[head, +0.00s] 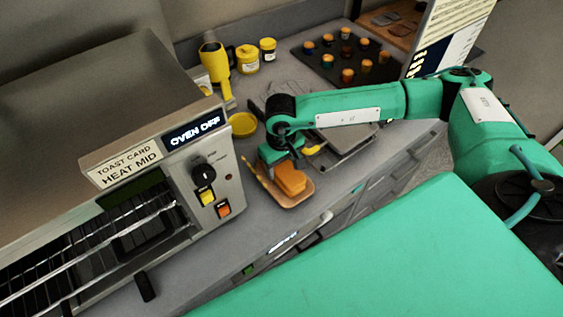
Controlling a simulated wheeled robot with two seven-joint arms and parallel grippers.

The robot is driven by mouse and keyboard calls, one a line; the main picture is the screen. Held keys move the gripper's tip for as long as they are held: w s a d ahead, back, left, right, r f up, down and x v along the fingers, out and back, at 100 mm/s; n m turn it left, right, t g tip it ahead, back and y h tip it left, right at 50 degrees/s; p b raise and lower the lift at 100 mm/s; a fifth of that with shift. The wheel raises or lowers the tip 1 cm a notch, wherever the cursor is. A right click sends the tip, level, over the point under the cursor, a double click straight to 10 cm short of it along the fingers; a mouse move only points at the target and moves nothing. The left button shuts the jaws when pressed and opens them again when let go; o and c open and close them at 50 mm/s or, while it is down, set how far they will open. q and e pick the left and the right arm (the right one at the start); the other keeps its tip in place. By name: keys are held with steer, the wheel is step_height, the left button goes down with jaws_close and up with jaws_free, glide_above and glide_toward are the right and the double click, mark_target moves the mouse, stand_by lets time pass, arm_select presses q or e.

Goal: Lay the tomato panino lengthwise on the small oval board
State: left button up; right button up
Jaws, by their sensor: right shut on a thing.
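The tomato panino (289,180) is an orange-brown block at the small oval board (298,201), on the counter right of the oven. It lies over the board with its long side roughly along it; I cannot tell whether it touches the board. My right gripper (284,164) points down from above and is shut on the panino's far end. The fingertips are mostly hidden. My left gripper is not in view.
The toaster oven (150,160), its display reading OVEN OFF, stands close on the left. A yellow dish (242,124), yellow jars (247,58) and a dark tray of several small pots (350,58) are behind. The counter's front edge is near the board.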

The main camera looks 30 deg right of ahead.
mark_target(281, 165)
steer(key=shift+f+b, duration=0.2)
steer(key=shift+b, duration=0.15)
steer(key=o, duration=1.1)
steer(key=shift+r, duration=0.1)
steer(key=shift+r, duration=0.1)
steer(key=shift+r+p, duration=0.15)
steer(key=shift+p, duration=0.25)
steer(key=shift+w+r+b, duration=0.1)
steer(key=shift+r+b, duration=0.15)
steer(key=shift+b, duration=0.15)
step_height(281, 165, up, 11)
steer(key=b, duration=0.4)
steer(key=shift+r, duration=0.2)
